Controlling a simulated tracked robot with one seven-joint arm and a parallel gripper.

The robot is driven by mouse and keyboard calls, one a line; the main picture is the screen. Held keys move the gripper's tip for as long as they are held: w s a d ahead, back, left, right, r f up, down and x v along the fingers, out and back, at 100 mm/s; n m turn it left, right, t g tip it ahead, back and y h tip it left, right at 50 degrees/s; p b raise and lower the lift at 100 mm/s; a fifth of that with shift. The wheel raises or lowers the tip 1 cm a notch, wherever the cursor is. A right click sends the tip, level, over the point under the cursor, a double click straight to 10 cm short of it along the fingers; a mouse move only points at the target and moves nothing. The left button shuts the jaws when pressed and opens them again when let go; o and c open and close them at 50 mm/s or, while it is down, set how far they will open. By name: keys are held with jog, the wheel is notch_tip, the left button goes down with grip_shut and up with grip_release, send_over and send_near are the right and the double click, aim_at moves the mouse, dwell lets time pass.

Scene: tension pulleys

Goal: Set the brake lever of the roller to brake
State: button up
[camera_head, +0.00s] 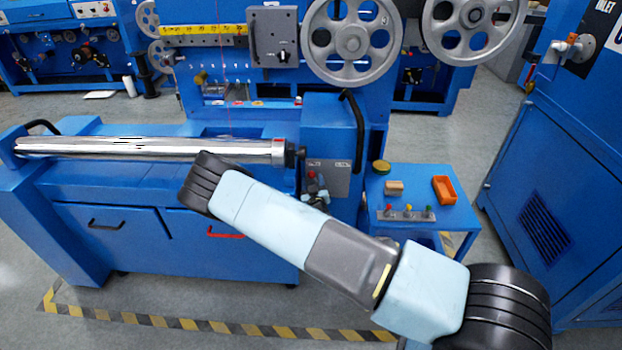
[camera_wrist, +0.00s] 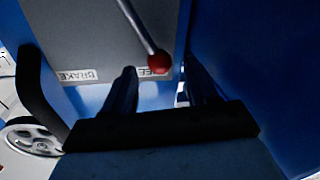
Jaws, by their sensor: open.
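The brake lever is a thin metal rod with a red ball knob (camera_wrist: 159,61) in the wrist view. It slants down to the right across a grey plate (camera_wrist: 95,35), and its knob is at the label FREE, partly covering it. The label BRAKE (camera_wrist: 77,76) is to the left on the same plate. My gripper (camera_wrist: 159,69) is open, its two dark fingers on either side of the knob; I cannot tell whether they touch it. In the head view the silver roller (camera_head: 130,147) lies on the blue machine, with the grey plate (camera_head: 340,180) at its right end, partly hidden by my arm.
A black curved handle (camera_head: 357,135) stands right of the plate; another black bar (camera_wrist: 32,90) shows left in the wrist view. A blue cabinet (camera_head: 560,180) stands far right.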

aim_at(311, 177)
jog(key=shift+w+a, duration=0.15)
jog(key=shift+w, duration=1.3)
jog(key=shift+c, duration=0.5)
grip_shut()
jog(key=shift+a, duration=0.2)
